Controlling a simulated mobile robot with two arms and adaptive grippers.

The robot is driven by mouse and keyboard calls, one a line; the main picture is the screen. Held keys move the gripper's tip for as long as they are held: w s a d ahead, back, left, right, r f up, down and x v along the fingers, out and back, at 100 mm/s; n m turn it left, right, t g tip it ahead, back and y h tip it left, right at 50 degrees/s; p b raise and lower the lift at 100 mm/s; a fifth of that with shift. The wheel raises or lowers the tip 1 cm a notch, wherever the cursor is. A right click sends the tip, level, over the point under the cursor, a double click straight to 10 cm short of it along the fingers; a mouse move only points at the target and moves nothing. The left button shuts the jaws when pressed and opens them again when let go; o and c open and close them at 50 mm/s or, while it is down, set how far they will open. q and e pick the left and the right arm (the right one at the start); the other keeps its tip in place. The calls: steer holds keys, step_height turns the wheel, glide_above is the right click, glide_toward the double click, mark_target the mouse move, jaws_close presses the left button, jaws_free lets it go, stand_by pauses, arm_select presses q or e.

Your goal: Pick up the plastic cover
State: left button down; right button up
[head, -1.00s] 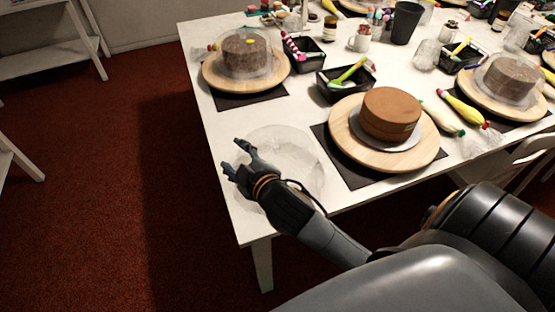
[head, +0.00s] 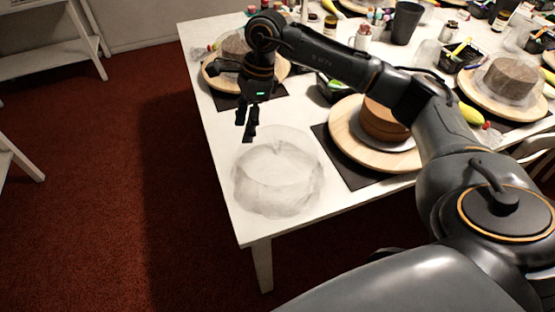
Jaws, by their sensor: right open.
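The clear plastic cover (head: 278,182) is a see-through dome resting on the white table near its front left corner. Nothing is under it that I can make out. My right gripper (head: 247,128) hangs above the table just beyond the cover's far left edge, fingers pointing down. It is open and empty, apart from the cover. My right arm reaches across from the right. My left gripper is not in view.
A brown cake (head: 384,122) sits on a wooden turntable (head: 350,148) right of the cover, partly behind my arm. Another covered cake (head: 235,46) is at the far left. A second covered cake (head: 512,82) stands at right. Bare white table (head: 225,135) surrounds the cover.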

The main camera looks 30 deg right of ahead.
steer(key=d+r+h, duration=0.2)
steer(key=d+h, duration=0.1)
steer(key=d, duration=0.6)
steer(key=p, duration=0.2)
glide_above(277, 143)
steer(key=shift+g, duration=0.3)
step_height(277, 143, down, 7)
steer(key=shift+d+f, duration=0.1)
steer(key=shift+f, duration=0.85)
step_height(277, 143, down, 4)
steer(key=shift+s+r+p, duration=0.1)
steer(key=shift+r+p, duration=0.1)
steer(key=shift+p, duration=0.65)
steer(key=shift+f, duration=0.45)
steer(key=shift+c, duration=0.5)
jaws_close()
